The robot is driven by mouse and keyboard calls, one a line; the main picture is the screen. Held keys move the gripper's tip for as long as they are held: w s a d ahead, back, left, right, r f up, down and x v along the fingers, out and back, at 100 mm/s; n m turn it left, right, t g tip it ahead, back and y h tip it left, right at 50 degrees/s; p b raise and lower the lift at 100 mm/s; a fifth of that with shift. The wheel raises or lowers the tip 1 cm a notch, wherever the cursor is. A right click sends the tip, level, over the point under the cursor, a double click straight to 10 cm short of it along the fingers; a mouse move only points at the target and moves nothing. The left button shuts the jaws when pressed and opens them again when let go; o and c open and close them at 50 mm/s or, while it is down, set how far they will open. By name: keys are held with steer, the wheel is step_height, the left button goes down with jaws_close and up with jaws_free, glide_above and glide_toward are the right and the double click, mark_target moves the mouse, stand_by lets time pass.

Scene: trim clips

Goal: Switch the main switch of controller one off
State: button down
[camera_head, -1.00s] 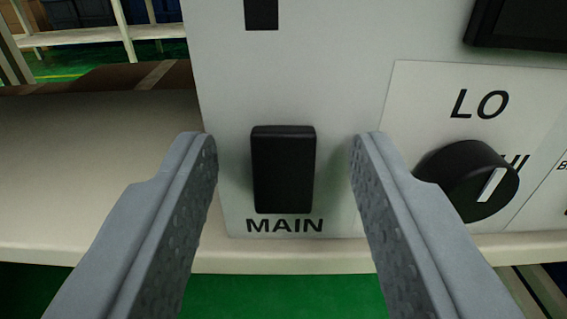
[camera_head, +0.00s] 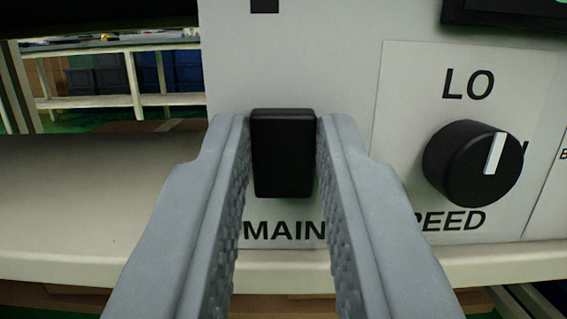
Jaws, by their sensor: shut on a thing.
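The main switch (camera_head: 283,155) is a black upright rocker block on the light grey panel of the controller (camera_head: 300,60), above the printed word MAIN. My gripper (camera_head: 283,140) is shut on the switch, with one grey finger against its left side and the other against its right side. The fingers partly cover the panel below and beside the switch. I cannot tell from this view whether the switch is on or off.
A black speed knob (camera_head: 472,163), labelled LO and SPEED, sits right of my right finger. A dark screen edge (camera_head: 510,15) is at the top right. The controller stands on a pale shelf (camera_head: 80,200), bare at left. Racks with blue bins (camera_head: 185,70) stand behind.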

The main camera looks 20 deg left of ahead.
steer(key=shift+f, duration=0.1)
stand_by(0.3)
steer(key=c, duration=1.3)
jaws_free()
